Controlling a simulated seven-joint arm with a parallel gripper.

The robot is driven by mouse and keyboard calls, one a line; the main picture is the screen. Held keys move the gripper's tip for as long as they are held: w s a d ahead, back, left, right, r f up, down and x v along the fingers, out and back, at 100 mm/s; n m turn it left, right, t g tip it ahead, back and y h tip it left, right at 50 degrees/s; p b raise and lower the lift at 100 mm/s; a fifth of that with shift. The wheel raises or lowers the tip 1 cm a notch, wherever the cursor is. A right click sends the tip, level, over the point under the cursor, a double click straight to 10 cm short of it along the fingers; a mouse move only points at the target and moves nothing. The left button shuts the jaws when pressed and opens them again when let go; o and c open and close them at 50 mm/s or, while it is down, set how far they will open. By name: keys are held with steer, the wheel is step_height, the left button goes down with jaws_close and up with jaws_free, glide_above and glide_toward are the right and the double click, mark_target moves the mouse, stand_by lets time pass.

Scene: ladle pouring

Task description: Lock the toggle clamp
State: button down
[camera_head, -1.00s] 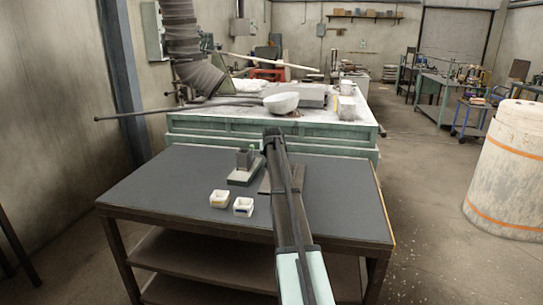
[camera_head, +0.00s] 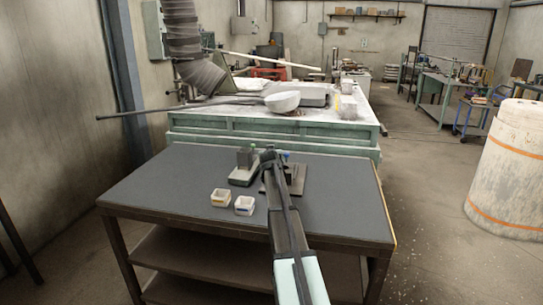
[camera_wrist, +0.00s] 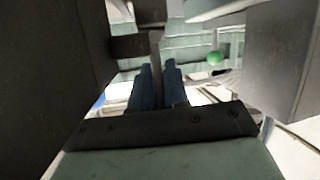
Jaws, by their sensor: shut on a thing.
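The toggle clamp's dark base plate (camera_head: 318,178) is on the grey table, partly covered by my arm. My gripper (camera_head: 272,158) is low over it and shut. A grey fixture (camera_head: 243,175) with an upright block stands just left of the gripper. A small green knob (camera_head: 253,147) shows by the block and in the wrist view (camera_wrist: 215,57).
Two small white containers (camera_head: 220,197) (camera_head: 244,205) are on the table left of my arm. The left and right of the tabletop (camera_head: 160,190) are clear. Behind is a green bench with a long-handled ladle (camera_head: 282,102) lying on it.

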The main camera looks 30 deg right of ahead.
steer(key=shift+w+r, duration=0.1)
steer(key=shift+r, duration=0.25)
steer(key=c, duration=1.3)
jaws_free()
steer(key=shift+o, duration=1)
steer(key=shift+f, duration=0.1)
steer(key=shift+a, duration=0.1)
steer(key=v, duration=1.4)
steer(key=shift+f, duration=0.15)
